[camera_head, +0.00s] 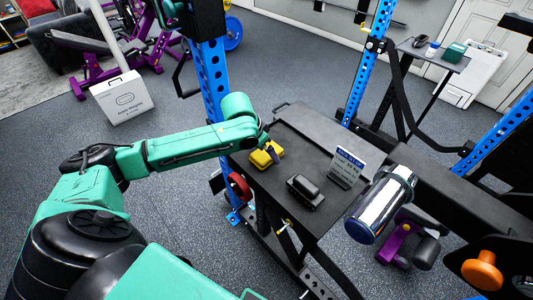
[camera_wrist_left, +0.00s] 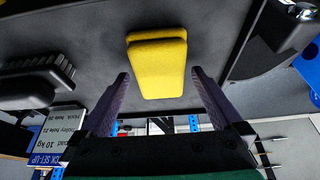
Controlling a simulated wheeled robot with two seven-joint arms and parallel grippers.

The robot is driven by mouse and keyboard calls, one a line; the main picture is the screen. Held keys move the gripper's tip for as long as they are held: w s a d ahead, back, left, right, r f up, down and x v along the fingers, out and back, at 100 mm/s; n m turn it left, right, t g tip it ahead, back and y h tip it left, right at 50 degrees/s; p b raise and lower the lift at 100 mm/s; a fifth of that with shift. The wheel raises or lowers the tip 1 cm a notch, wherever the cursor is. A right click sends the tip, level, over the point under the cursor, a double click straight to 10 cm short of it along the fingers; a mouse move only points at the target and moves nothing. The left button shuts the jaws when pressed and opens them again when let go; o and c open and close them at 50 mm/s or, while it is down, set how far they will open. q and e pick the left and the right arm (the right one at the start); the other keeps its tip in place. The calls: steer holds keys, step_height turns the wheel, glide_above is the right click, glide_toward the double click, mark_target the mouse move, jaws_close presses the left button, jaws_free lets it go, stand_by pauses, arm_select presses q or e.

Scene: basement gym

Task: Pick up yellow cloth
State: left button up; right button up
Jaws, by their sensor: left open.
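The yellow cloth (camera_head: 267,155) is a small folded block lying on the black tray table (camera_head: 317,209), near its left edge in the head view. In the left wrist view the yellow cloth (camera_wrist_left: 157,66) sits just beyond and between the fingertips. My left gripper (camera_head: 272,153) reaches down over the cloth from the left, and its tips partly hide it. In the wrist view the left gripper (camera_wrist_left: 160,82) has its two dark fingers spread wide, with nothing held between them. My right gripper is not in view.
A blue rack post (camera_head: 213,80) rises just behind my left arm. A chrome cylinder (camera_head: 381,204) is beside the table's right edge.

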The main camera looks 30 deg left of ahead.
arm_select(q)
steer(key=shift+f+p, duration=0.2)
steer(key=shift+p, duration=0.15)
stand_by(0.5)
steer(key=c, duration=1.2)
